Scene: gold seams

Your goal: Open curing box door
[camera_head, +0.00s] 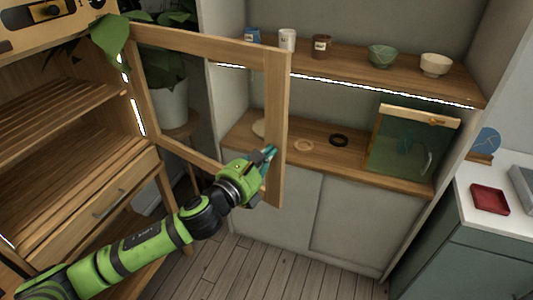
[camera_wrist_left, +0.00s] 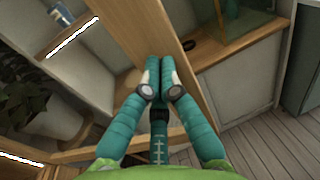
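The curing box (camera_head: 55,112) is a wooden cabinet with slatted shelves at the left of the head view. Its door (camera_head: 277,115), a wooden frame with a see-through middle, stands swung wide open, hinged on the box's right side. My left gripper (camera_head: 269,153) is at the lower part of the door's free upright. In the left wrist view, its teal fingertips (camera_wrist_left: 159,76) are together in front of the door's upright (camera_wrist_left: 142,30). No part of the door shows between them; whether they touch it is unclear. My right gripper is not in view.
Behind the door, a potted plant (camera_head: 171,100) stands beside a shelf unit holding cups and bowls (camera_head: 435,65). A greenish glass box (camera_head: 410,145) sits on its lower shelf. A counter with a red tray (camera_head: 489,198) is at right. Wooden floor (camera_head: 262,262) lies open in front.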

